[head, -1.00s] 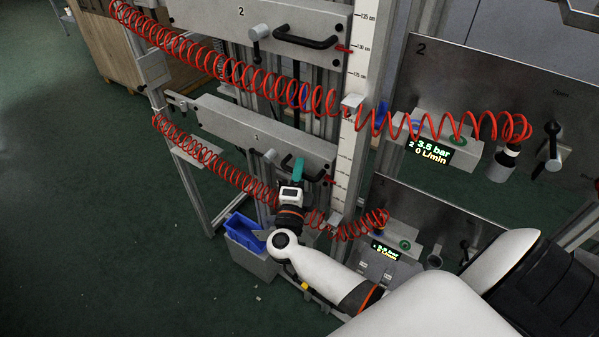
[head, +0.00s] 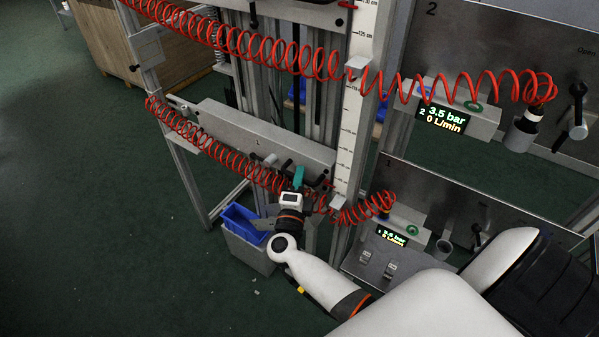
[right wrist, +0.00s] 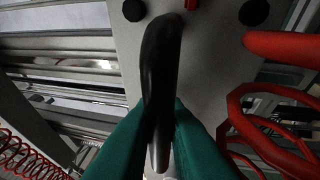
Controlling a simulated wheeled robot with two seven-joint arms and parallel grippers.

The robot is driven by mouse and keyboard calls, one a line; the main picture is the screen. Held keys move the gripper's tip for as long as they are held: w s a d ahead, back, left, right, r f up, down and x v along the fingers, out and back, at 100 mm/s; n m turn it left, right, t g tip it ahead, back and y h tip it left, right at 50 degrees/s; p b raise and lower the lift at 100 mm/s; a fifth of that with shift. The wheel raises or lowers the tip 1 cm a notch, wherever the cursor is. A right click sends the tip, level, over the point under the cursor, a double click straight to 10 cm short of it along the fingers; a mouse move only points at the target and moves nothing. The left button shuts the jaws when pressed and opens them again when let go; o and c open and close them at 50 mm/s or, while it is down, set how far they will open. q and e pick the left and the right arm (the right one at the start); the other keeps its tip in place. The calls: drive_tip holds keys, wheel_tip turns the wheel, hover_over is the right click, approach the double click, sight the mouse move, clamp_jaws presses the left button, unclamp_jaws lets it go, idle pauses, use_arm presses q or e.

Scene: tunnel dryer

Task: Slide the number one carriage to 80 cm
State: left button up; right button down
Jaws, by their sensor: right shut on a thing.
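The number one carriage (head: 228,124) is a grey plate marked 1 on the lower part of the vertical rails. Its black handle (right wrist: 160,65) fills the middle of the right wrist view. My right gripper (head: 298,178) is at the right end of the carriage, its green fingers (right wrist: 118,148) closed on either side of the handle. The white height scale (head: 351,120) runs up just right of the carriage. Its marks beside the carriage are too small to read surely. My left gripper is out of view.
Red coiled hoses (head: 245,42) cross in front of the frame, one passing close to my right gripper. The number two carriage (head: 310,10) is above. Valve panels with a lit display (head: 442,118) stand at right. A blue bin (head: 240,222) sits below the carriage.

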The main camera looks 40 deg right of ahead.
use_arm(q)
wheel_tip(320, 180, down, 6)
drive_tip(key=b, duration=0.4)
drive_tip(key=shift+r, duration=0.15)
use_arm(e)
wheel_tip(320, 180, down, 8)
drive_tip(key=shift+s+a, duration=0.15)
drive_tip(key=c, duration=1.5)
unclamp_jaws()
drive_tip(key=shift+o, duration=0.2)
drive_tip(key=shift+r, duration=0.15)
use_arm(q)
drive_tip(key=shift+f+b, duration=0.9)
drive_tip(key=shift+b, duration=0.1)
use_arm(e)
drive_tip(key=v, duration=1.1)
drive_tip(key=shift+s+a, duration=0.25)
drive_tip(key=shift+s, duration=0.05)
